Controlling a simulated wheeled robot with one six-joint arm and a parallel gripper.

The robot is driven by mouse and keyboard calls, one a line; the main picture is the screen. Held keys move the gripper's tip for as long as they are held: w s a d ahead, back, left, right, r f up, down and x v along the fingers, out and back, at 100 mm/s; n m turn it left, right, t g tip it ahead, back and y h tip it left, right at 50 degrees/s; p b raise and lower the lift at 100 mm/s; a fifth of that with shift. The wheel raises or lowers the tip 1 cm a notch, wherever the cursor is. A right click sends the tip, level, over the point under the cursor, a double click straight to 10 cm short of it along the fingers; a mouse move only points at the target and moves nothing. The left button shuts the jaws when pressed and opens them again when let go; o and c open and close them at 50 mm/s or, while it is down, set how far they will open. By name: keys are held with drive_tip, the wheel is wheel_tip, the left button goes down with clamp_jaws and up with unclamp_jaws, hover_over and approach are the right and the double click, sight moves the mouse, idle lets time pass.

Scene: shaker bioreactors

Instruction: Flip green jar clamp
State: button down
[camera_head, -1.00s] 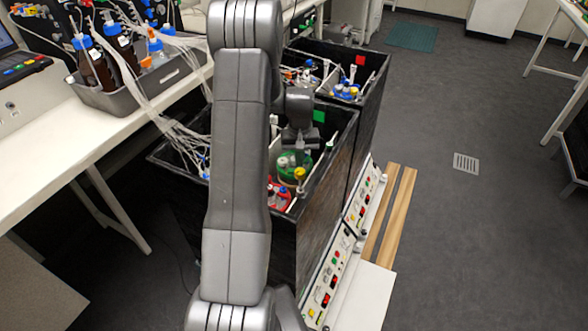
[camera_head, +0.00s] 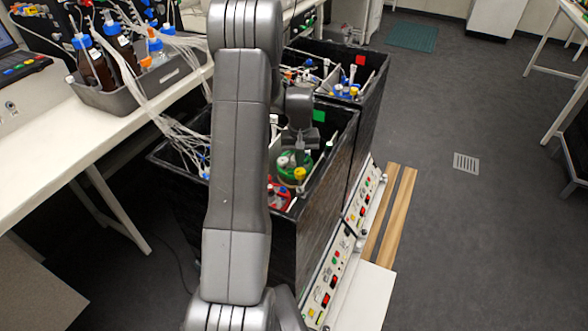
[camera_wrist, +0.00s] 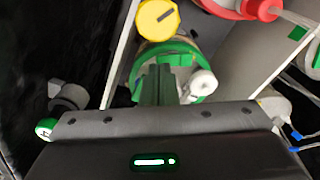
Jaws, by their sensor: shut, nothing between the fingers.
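The green jar clamp (camera_wrist: 188,50) shows in the wrist view as a green ring around the top of a jar, with a yellow cap (camera_wrist: 157,19) above it in the picture and a white cap (camera_wrist: 203,83) at its right. My gripper (camera_wrist: 158,82) is shut and empty, its fingers overlapping the near left part of the ring. I cannot tell whether they touch it. In the head view my gripper (camera_head: 300,151) is over the green-topped jar inside the front black box (camera_head: 330,185). The fingertips and part of the ring are hidden there.
A jar with a red clamp (camera_head: 279,196) stands in the same box, near its front wall. Tubes hang over the box's left side. A second black box (camera_head: 371,85) stands behind. Control panels (camera_head: 330,275) line the right side; open floor lies beyond.

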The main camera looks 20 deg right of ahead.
drive_tip(key=shift+f+b, duration=0.6)
drive_tip(key=shift+f, duration=0.35)
drive_tip(key=shift+r, duration=0.2)
drive_tip(key=shift+r+p, duration=2.15)
drive_tip(key=shift+r, duration=1.25)
drive_tip(key=shift+f, duration=0.1)
drive_tip(key=shift+f+b, duration=2.2)
drive_tip(key=shift+f, duration=1.35)
drive_tip(key=shift+r, duration=0.15)
